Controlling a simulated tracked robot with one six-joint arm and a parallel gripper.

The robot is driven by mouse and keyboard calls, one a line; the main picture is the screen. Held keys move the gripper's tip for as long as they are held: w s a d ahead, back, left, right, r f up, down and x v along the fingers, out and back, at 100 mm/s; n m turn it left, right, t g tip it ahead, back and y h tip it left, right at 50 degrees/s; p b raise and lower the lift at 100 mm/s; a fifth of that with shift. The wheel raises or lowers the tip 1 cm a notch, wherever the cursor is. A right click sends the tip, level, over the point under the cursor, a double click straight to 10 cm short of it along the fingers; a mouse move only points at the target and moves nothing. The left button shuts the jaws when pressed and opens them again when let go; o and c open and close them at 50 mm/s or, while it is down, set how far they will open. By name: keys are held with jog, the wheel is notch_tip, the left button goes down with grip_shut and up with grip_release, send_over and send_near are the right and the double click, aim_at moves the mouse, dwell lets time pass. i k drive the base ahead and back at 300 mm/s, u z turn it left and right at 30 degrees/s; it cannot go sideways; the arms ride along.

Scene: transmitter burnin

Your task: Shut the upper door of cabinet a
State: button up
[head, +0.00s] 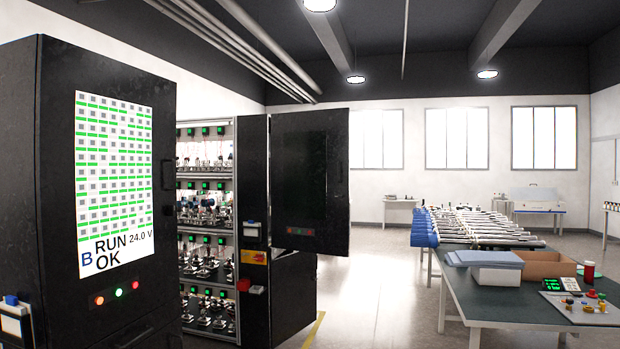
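A black cabinet (250,180) stands left of centre, its lit shelves of small devices (205,230) exposed. A black upper door (338,210) stands swung open at its right side, reaching out toward the right. The door has a dark screen panel (300,165) and a row of small lamps (303,231) below it. I cannot read a letter on this cabinet, so I cannot tell for sure that it is cabinet a. My gripper is not in view.
A nearer black cabinet (55,180) marked B, its screen reading RUN OK 24.0 V, fills the left and partly hides the shelves. A green-topped workbench (490,295) with boxes and a control panel stands at right. Bare floor (375,290) lies between the open door and the benches.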

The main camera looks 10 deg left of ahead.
aim_at(311, 149)
jog(key=u, duration=0.3)
jog(key=i, duration=1.15)
jog(key=u, duration=0.7)
jog(key=i, duration=3.7)
jog(key=z, duration=0.75)
jog(key=i, duration=0.8)
jog(key=z, duration=0.3)
jog(key=i, duration=0.7)
jog(key=z, duration=0.25)
